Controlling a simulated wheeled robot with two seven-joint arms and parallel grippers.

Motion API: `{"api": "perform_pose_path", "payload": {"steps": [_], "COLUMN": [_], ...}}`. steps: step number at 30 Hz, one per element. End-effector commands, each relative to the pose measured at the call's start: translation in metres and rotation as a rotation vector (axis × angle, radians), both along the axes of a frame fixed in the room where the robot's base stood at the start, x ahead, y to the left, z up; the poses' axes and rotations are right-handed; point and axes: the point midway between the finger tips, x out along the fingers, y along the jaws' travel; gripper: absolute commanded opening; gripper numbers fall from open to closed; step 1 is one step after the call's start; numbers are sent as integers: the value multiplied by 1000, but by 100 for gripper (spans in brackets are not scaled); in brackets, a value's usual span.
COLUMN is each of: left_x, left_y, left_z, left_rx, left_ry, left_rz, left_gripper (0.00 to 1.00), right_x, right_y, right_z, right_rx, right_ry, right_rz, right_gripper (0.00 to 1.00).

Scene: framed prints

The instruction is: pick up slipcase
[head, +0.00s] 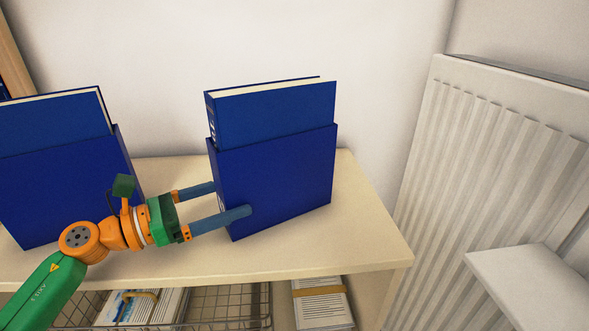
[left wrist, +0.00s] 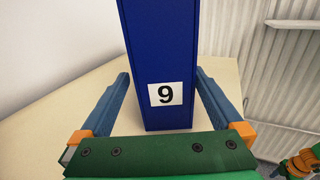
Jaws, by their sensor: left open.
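A dark blue slipcase (head: 288,178) stands upright on the shelf top, with a blue book (head: 275,115) rising out of its open top. In the left wrist view the narrow side of the slipcase (left wrist: 165,118) faces me and bears a white label with a 9 (left wrist: 166,94). My left gripper (head: 232,198) is open, with one finger along each broad side of the slipcase's left end. In the left wrist view the fingers (left wrist: 162,74) stand on both sides, with visible gaps. The far fingertip is hidden behind the slipcase in the head view.
A second blue slipcase (head: 60,185) with a book stands at the left, behind my left arm. The pale wooden shelf top (head: 365,235) is clear to the right. A wire basket (head: 230,303) and papers (head: 322,305) sit below. A white radiator (head: 480,150) is at the right.

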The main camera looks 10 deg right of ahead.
Motion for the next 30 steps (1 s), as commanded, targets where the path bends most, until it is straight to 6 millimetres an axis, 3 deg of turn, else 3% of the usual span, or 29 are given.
{"api": "perform_pose_path", "payload": {"steps": [11,19,30], "left_x": [23,25,25], "left_y": [-59,-65,-64], "left_z": [-4,-6,-6], "left_rx": [-2,0,0], "left_ry": [0,0,0], "left_rz": [-2,0,0], "left_gripper": [100,100,0], "right_x": [-16,-16,-14], "right_y": [13,15,10], "right_z": [14,14,14], "right_rx": [20,22,15], "right_ry": [33,32,28], "right_rz": [5,7,8], "right_gripper": [50,50,50]}}
